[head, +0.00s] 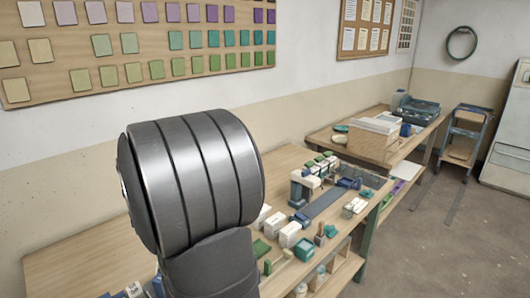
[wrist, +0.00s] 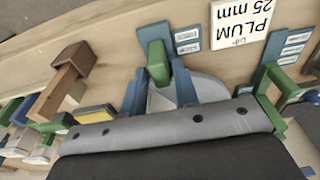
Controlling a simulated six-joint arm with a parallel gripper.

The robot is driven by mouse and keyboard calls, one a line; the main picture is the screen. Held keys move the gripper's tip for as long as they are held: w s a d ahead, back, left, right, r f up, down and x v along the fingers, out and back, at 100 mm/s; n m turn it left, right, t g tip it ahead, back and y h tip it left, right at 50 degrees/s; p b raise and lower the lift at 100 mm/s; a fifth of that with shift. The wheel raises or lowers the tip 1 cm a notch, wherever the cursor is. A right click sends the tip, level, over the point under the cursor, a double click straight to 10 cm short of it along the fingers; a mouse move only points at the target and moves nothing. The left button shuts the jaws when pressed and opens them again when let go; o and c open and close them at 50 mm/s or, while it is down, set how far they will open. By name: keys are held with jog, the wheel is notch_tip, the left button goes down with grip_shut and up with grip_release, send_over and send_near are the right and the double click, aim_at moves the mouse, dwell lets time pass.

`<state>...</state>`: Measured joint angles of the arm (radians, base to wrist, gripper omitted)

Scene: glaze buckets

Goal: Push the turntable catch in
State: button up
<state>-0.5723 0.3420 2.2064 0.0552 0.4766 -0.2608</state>
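In the wrist view, a pale grey round-edged plate (wrist: 205,88), possibly the turntable, shows partly behind a grey bar. Two blue upright pieces (wrist: 184,84) stand at it, with a green block (wrist: 158,62) between them at the top. The green block may be the catch; I cannot tell for sure. The grey bar with dark screws and the black body below it (wrist: 170,150) fill the lower picture and look like my gripper's housing; no fingertips can be made out. In the head view, my large grey arm link hides part of the bench, and my gripper is not visible.
A white "PLUM 25 mm" label (wrist: 242,22) lies on the wooden surface. A brown wooden block piece (wrist: 68,75) and a yellow-topped block (wrist: 95,113) are at left.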

grip_shut()
jog(key=shift+w+a, duration=0.65)
jog(key=shift+o, duration=1.2)
grip_release()
